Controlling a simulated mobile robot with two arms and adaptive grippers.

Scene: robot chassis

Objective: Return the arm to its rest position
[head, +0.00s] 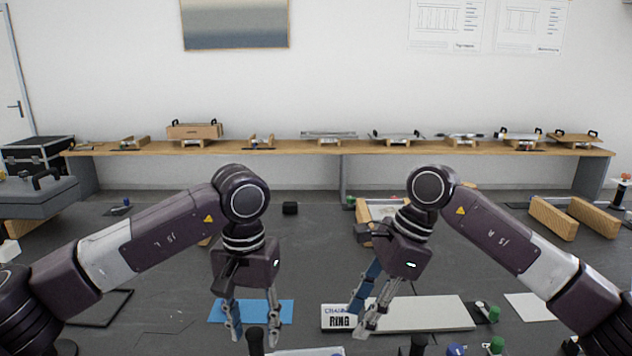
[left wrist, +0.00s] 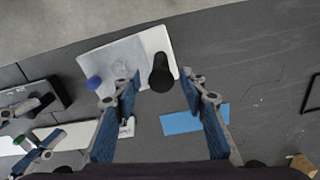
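My left gripper (head: 252,325) hangs pointing down in the middle of the head view, its arm bent. In the left wrist view its fingers (left wrist: 163,90) stand wide apart with nothing gripped between them. A black upright handle (left wrist: 161,73) shows beyond the fingertips. My right gripper (head: 361,320) hangs tilted to the left of its arm. Its two fingers look apart and I see nothing held. It also shows at the lower left of the left wrist view (left wrist: 38,152).
A blue mat (head: 278,311) lies below my left gripper. A long light panel (head: 430,313) with a "RING" label (head: 338,318) lies by my right gripper. Green-capped (head: 496,345) and blue-capped items stand at the front. A long bench (head: 300,148) with trays lines the wall.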

